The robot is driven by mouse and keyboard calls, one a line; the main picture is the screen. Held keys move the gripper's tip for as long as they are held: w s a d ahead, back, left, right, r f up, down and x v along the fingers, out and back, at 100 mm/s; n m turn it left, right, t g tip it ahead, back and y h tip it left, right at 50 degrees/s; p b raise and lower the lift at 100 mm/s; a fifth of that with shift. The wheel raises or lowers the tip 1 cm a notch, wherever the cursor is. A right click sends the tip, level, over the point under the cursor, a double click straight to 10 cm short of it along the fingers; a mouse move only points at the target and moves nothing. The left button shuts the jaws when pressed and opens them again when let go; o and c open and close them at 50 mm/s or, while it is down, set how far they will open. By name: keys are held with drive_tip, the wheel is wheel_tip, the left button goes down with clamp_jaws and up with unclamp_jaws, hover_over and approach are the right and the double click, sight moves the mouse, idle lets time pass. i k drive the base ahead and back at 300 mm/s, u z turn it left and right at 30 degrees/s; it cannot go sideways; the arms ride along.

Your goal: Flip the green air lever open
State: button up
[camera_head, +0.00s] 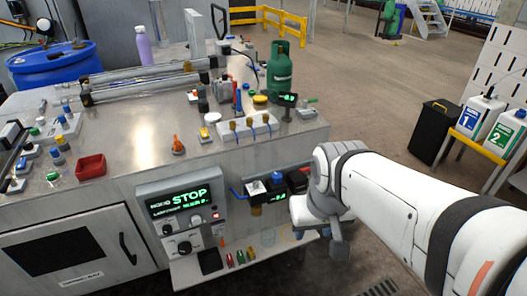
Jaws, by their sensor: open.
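A small green lever-like piece (311,100) lies near the right back corner of the steel bench top, beside a small green-lit display (288,99). I cannot tell whether it is the air lever. An air unit with a blue knob (277,178), a blue handle (237,193) and a green-lit readout is on the bench front, left of my wrist. My gripper (298,181) shows only as a dark part beside this unit, mostly hidden by my white wrist. It is open, and I see nothing held. Any lever behind my wrist is hidden.
The steel bench (130,145) carries a green gas cylinder (280,72), a red tray (90,167) and several small fittings. A control panel (183,208) reading STOP and a low shelf are on its front. A black bin (434,130) stands at right. The floor between is clear.

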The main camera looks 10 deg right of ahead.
sight(305, 102)
drive_tip(key=u, duration=0.2)
drive_tip(key=i, duration=1.05)
drive_tip(key=z, duration=0.35)
